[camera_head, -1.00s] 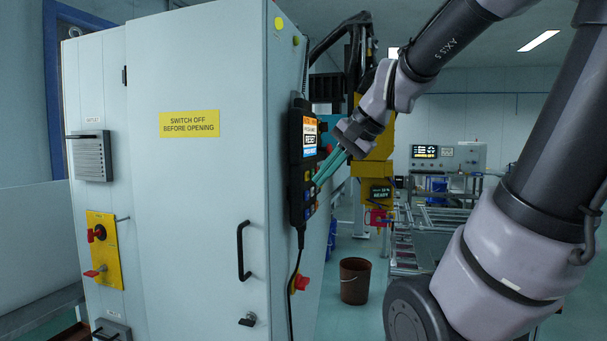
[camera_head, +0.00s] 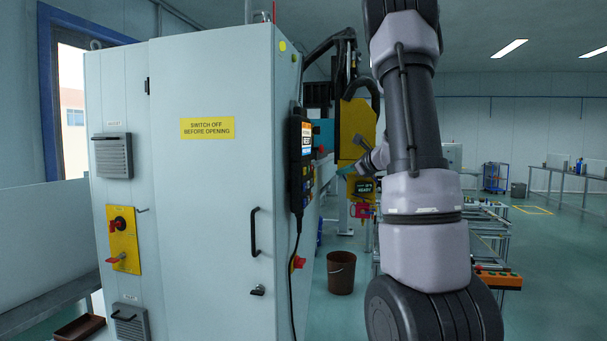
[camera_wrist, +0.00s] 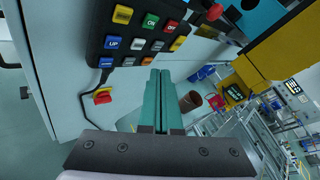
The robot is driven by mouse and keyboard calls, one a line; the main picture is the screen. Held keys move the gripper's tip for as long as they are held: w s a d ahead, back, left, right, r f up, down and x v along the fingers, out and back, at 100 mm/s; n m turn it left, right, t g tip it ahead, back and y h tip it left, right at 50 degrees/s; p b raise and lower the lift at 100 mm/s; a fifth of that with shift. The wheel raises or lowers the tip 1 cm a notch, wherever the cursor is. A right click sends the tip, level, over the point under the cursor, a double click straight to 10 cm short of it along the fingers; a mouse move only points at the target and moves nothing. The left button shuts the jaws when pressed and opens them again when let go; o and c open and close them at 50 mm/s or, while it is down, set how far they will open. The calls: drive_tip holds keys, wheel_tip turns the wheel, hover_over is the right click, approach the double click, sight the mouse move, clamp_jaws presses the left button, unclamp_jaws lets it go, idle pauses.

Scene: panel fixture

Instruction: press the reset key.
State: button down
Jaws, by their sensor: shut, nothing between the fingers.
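A black key pendant (camera_head: 301,162) with a lit screen hangs on the right side of the grey cabinet (camera_head: 215,250). In the wrist view the pendant (camera_wrist: 165,38) lies tilted, with rows of coloured keys: a red key (camera_wrist: 170,26), a green key (camera_wrist: 150,20), a blue key marked UP (camera_wrist: 112,43), and yellow and white ones. My gripper (camera_wrist: 161,75) has teal fingers shut together and empty, just below the bottom key row in that view. In the head view my gripper (camera_head: 346,171) is right of the pendant, apart from it, partly hidden by my arm.
A red knob (camera_wrist: 214,12) sits beside the keys. A red switch (camera_head: 298,262) is on the cabinet below the pendant, whose cable hangs down. A brown bucket (camera_head: 341,272) stands on the floor. A yellow machine (camera_head: 355,130) and conveyor frames stand behind.

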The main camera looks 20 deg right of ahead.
idle(0.3)
drive_tip(key=w+a, duration=0.5)
drive_tip(key=a, duration=0.2)
drive_tip(key=shift+a, duration=0.2)
drive_tip(key=shift+a, duration=0.15)
idle(2.0)
drive_tip(key=shift+w+a, duration=0.2)
drive_tip(key=shift+w+a, duration=0.25)
drive_tip(key=shift+a, duration=0.1)
idle(0.8)
drive_tip(key=shift+s+d, duration=0.5)
drive_tip(key=shift+d, duration=0.2)
drive_tip(key=shift+s+d, duration=0.7)
drive_tip(key=shift+d, duration=0.35)
drive_tip(key=shift+s+d, duration=0.7)
drive_tip(key=shift+d, duration=0.35)
